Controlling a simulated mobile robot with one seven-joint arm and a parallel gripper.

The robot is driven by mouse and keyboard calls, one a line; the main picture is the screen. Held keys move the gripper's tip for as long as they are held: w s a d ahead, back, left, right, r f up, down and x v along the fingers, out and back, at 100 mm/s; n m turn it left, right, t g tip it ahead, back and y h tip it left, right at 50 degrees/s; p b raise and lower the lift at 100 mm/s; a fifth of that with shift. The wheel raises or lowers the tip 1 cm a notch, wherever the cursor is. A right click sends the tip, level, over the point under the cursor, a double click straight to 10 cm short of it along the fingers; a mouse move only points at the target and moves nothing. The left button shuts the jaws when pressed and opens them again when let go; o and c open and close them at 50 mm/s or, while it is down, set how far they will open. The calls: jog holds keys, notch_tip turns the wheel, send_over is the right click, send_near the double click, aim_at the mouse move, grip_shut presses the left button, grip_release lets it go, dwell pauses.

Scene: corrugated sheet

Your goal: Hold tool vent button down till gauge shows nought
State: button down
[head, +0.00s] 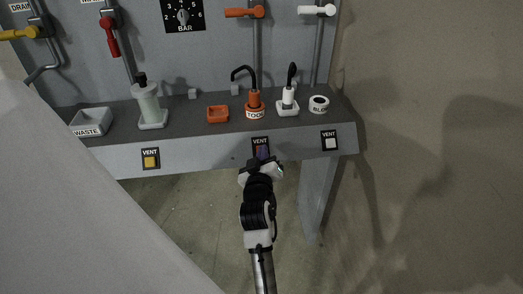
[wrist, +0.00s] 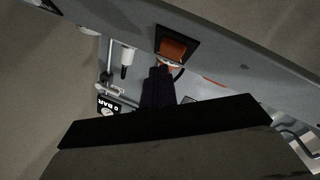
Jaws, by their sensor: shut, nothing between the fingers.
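The tool vent button (wrist: 174,48) is an orange square in a black plate on the bench's front face. In the head view its plate (head: 261,141), marked VENT, sits below the orange TOOL holder (head: 254,104), partly covered by my gripper (head: 262,161). My gripper (wrist: 161,70) is shut and empty, its dark fingertips at the button's edge in the wrist view. I cannot tell whether they touch or press it. A BAR dial (head: 183,14) is on the back panel; its reading is unclear. A dark plate (wrist: 108,104) in the wrist view appears to read 0 BAR.
A yellow vent button (head: 150,161) is to the left and a white one (head: 330,142) to the right. The bench carries a waste tray (head: 92,121), a bottle (head: 149,105), an orange tray (head: 217,114), a white holder (head: 288,106) and a BLOW ring (head: 319,104). Floor in front is clear.

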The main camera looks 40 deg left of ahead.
jog(key=shift+a+f, duration=0.1)
dwell(0.6)
jog(key=shift+w+a+f, duration=0.15)
jog(key=shift+w+f, duration=0.05)
jog(key=shift+w+a+f+b, duration=0.2)
jog(key=shift+f+b, duration=0.1)
jog(key=shift+b, duration=0.15)
dwell(0.6)
dwell(2.8)
jog(key=shift+s+d+r+p, duration=0.4)
jog(key=shift+r+p, duration=0.2)
jog(key=shift+p, duration=0.05)
jog(key=s+d+r+p, duration=0.2)
jog(key=r+p, duration=0.1)
jog(key=shift+s+d+r, duration=0.15)
jog(key=shift+d+r, duration=0.15)
jog(key=shift+d, duration=0.1)
